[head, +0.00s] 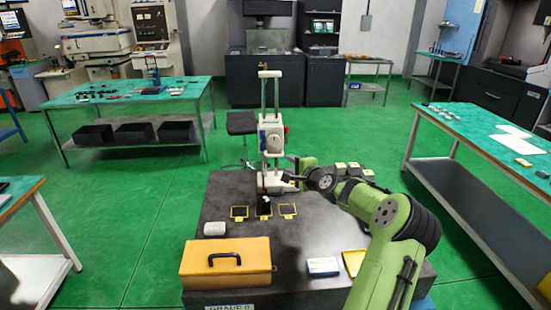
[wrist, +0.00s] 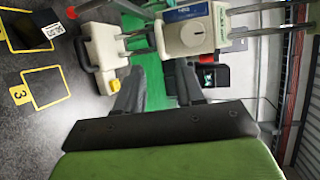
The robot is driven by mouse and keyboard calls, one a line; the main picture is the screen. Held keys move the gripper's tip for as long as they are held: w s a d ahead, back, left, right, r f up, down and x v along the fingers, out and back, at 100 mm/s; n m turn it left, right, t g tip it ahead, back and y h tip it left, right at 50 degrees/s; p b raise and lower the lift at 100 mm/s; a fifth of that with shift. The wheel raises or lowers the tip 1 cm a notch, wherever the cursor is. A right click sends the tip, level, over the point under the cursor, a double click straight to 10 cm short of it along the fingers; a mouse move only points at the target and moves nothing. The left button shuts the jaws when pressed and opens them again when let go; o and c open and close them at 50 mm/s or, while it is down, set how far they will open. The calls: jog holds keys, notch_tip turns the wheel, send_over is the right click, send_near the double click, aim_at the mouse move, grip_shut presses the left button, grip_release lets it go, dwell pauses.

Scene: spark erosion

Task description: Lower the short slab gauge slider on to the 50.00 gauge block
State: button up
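The height gauge stands upright on the dark granite table in the head view, with a white slider (head: 271,135) on its twin rods, above the base (head: 275,184). In the wrist view the slider (wrist: 194,35) appears sideways, and its round dial shows. A dark block (head: 264,206) stands in the middle yellow frame; in the wrist view this block (wrist: 40,30) has a white label that seems to read 50.00. My gripper (head: 290,178) is low beside the gauge, to its right. In the wrist view its two dark fingers (wrist: 158,75) are apart with nothing between them.
The granite table (head: 225,200) carries empty yellow frames (head: 288,210), one marked 3 in the wrist view (wrist: 42,88). A yellow case (head: 226,268), a white roll (head: 215,229) and a blue-white box (head: 323,266) lie near the front.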

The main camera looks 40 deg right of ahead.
aim_at(276, 156)
jog(key=p+x, duration=0.1)
jog(key=x, duration=0.8)
jog(key=shift+w+d+f, duration=0.1)
jog(key=shift+w, duration=0.15)
jog(key=shift+c, duration=0.3)
grip_shut()
